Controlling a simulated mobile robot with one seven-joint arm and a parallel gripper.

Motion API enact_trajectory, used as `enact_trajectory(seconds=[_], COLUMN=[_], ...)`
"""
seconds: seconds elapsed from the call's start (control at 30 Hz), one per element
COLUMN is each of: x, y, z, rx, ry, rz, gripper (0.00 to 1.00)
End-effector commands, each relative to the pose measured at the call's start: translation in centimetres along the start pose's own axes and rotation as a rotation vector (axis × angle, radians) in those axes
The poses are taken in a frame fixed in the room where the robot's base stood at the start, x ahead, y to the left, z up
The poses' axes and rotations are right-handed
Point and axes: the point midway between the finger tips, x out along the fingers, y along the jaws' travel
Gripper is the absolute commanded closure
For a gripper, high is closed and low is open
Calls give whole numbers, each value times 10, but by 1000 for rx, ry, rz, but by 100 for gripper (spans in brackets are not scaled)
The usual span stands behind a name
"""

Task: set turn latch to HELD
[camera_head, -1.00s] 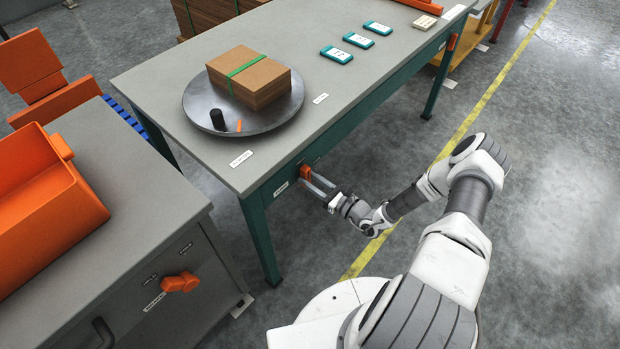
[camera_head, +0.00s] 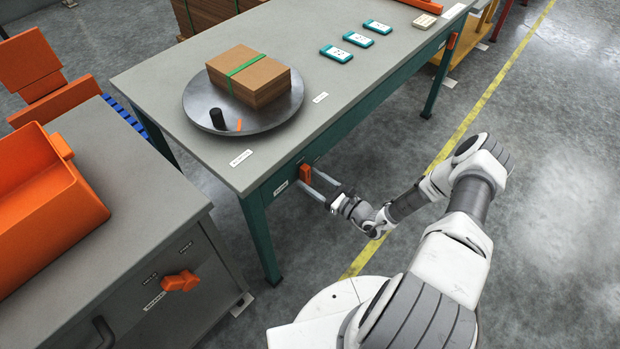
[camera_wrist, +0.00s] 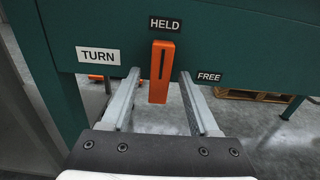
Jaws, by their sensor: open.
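The turn latch (camera_wrist: 162,72) is an orange handle on the green front rail of the table, below the turntable. It stands upright in the wrist view, its dark line pointing up at the HELD label (camera_wrist: 165,24). The FREE label (camera_wrist: 209,77) is to its right, and the TURN label (camera_wrist: 98,55) to its left. In the head view the latch (camera_head: 306,173) is at the table's near edge. My gripper (camera_wrist: 160,88) is open, with one finger on each side of the latch's lower part and a visible gap to each. In the head view my gripper (camera_head: 316,188) reaches the latch from the right.
A round grey turntable (camera_head: 255,124) on the table carries a cardboard stack (camera_head: 248,78) with a green strap. A grey cabinet (camera_head: 130,210) with an orange knob (camera_head: 180,281) and an orange bin (camera_head: 40,215) stands at left. Floor on the right is clear.

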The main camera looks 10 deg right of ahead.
Motion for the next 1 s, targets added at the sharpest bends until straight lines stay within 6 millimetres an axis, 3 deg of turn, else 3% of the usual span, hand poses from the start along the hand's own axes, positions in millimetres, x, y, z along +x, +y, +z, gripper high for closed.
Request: enact_trajectory(seconds=[0.6,0.8,1.0], x=[-138,-161,-166], y=[0,0,0], z=[0,0,0], rx=[0,0,0], ry=[1,1,0], rz=[-2,-2,0], gripper=[39,39,39])
